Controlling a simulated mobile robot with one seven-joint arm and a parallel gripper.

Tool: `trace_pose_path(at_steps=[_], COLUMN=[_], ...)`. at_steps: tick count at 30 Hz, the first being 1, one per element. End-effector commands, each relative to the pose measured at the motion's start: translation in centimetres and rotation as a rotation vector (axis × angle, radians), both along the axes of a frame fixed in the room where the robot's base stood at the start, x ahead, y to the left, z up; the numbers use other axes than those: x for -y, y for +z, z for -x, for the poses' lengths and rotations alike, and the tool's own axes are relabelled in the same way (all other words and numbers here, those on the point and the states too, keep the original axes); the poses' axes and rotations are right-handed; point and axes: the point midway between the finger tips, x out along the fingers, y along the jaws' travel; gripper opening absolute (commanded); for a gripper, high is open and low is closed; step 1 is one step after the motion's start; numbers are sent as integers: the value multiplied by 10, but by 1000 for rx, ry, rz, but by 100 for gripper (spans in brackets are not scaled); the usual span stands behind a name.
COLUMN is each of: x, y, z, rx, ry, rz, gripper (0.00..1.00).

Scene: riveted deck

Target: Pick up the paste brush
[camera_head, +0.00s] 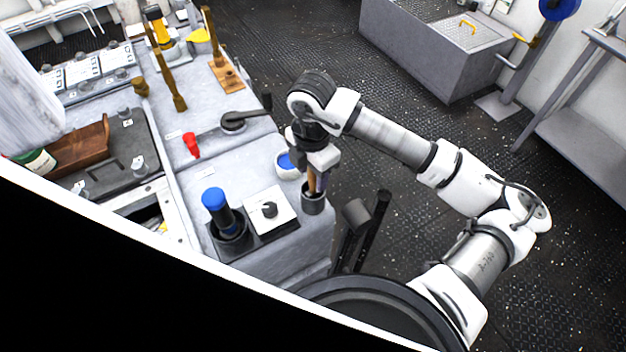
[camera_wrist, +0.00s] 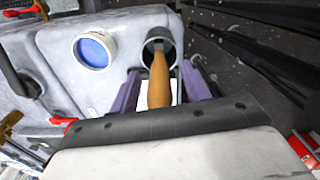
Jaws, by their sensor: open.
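The paste brush (camera_wrist: 159,82) has a wooden handle that rises out of a dark grey cup (camera_wrist: 168,37); its lower end is hidden inside the cup. In the head view the brush handle (camera_head: 312,182) shows just below my gripper (camera_head: 313,172), with the cup (camera_head: 313,203) at the counter's right edge. In the wrist view my gripper (camera_wrist: 160,88) is open, with a purple finger on each side of the handle. I cannot tell whether either finger touches it.
A white bowl with blue contents (camera_head: 287,164) stands close to the left of the cup. A blue-topped cylinder in a dark holder (camera_head: 215,200) and a white plate with a black knob (camera_head: 270,211) are nearer. A red object (camera_head: 191,144) lies farther left.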

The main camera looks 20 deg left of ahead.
Motion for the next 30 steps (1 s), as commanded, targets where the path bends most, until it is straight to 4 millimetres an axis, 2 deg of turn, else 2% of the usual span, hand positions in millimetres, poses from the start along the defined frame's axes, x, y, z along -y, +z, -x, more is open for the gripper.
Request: trace_pose_path(at_steps=[7, 15, 18, 26, 30], x=[0, 0, 0, 0, 0], y=[-2, -2, -2, -1, 6], z=[0, 0, 0, 0, -1], rx=[1, 1, 1, 1, 2], ry=[0, -1, -1, -1, -1], rz=[0, 0, 0, 0, 0], gripper=[46, 10, 0, 0, 0])
